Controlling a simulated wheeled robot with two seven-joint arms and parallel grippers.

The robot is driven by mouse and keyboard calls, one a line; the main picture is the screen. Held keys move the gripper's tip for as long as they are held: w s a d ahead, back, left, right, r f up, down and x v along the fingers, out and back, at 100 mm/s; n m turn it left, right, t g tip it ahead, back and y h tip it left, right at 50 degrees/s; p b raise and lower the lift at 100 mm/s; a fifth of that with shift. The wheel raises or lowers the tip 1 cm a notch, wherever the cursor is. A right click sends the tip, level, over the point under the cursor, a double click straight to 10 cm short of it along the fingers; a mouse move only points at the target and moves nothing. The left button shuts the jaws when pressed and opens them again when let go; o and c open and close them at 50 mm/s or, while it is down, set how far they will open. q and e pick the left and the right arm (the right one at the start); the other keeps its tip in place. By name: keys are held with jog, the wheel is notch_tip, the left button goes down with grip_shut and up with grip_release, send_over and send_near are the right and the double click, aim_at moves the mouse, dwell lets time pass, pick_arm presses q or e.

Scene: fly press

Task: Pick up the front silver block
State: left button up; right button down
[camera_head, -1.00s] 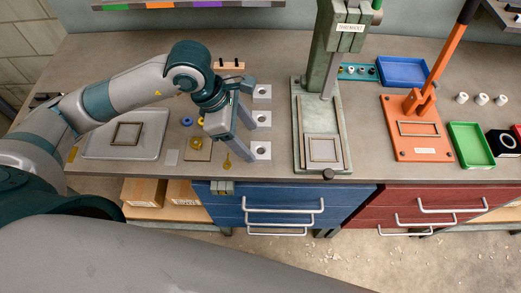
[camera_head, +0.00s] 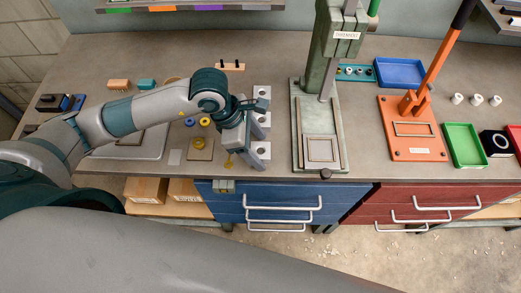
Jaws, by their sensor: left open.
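Three silver blocks with dark round holes stand in a column on the bench, left of the press. The front silver block (camera_head: 263,151) is nearest the bench edge; the middle one (camera_head: 264,118) and the back one (camera_head: 262,92) are behind it. My left gripper (camera_head: 252,146) is open, pointing down, with its fingers at the left and rear of the front block. The fingers hide part of the front and middle blocks. I cannot tell whether they touch the front block. My right gripper is not in view.
A green press (camera_head: 337,50) stands just right of the blocks. An orange lever press (camera_head: 414,145), a blue tray (camera_head: 402,72) and a green tray (camera_head: 466,145) are further right.

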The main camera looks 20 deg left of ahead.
pick_arm(q)
jog(key=c, duration=1.3)
jog(key=shift+o, duration=0.2)
jog(key=shift+r, duration=0.1)
